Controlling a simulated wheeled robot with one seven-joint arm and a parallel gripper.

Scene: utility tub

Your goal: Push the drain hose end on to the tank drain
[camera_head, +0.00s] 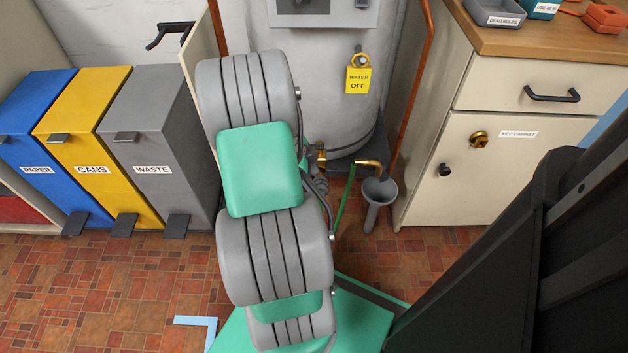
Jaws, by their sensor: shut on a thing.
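The tank drain (321,157) is a small brass fitting low on the front of the pale grey tank (330,85). My gripper (319,183) shows only as small dark grey parts just below the drain, beside my arm. It is shut on the drain hose end, which is mostly hidden by my arm and gripper. The green drain hose (343,200) rises from behind my arm to a brass bent piece above a grey funnel (378,190). I cannot tell whether the hose end touches the drain.
A yellow "WATER OFF" tag (358,80) hangs on the tank. Copper pipes (412,85) run down beside it. Blue, yellow and grey bins (160,140) stand left. A cream cabinet (480,180) with a wooden top stands right. Tiled floor (100,285) is clear in front of the bins.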

